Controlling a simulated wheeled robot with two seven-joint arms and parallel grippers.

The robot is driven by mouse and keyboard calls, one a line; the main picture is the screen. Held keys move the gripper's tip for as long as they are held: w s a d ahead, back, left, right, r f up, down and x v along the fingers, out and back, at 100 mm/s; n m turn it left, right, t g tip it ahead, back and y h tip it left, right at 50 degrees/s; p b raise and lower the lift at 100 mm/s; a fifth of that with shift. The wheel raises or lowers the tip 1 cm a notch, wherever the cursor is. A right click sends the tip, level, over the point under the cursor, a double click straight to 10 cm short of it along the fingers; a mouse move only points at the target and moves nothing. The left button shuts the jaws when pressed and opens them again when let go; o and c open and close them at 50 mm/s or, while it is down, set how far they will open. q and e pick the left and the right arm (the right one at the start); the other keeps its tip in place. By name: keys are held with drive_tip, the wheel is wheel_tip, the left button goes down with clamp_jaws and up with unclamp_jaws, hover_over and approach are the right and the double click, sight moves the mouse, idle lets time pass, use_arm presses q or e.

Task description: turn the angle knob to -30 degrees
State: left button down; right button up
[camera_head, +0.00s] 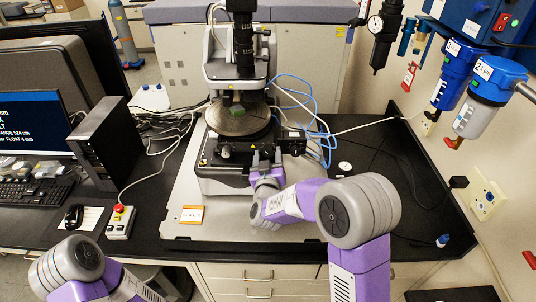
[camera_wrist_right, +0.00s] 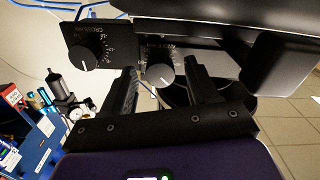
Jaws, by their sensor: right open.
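The stylus profiler (camera_head: 238,120) stands on a pale plate on the black bench. In the right wrist view, a black round knob with a white pointer line, taken as the angle knob (camera_wrist_right: 160,72), sits on a dark panel; its lettering is hard to read. The pointer points down in the picture, tilted slightly right. My right gripper (camera_wrist_right: 161,88) is open, with one finger on each side of this knob; contact is unclear. In the head view my right gripper (camera_head: 264,157) is at the profiler's front and hides the knob.
A second black knob (camera_wrist_right: 85,54), on a panel lettered CROSS, is close left of the right gripper's fingers. A red-button box (camera_head: 120,221) and mouse (camera_head: 74,216) lie left on the bench. Blue tubes (camera_head: 318,115) run behind the profiler's right side. The bench's right part is mostly clear.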

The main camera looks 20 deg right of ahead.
drive_tip(key=b+v, duration=0.1)
drive_tip(key=v, duration=0.7)
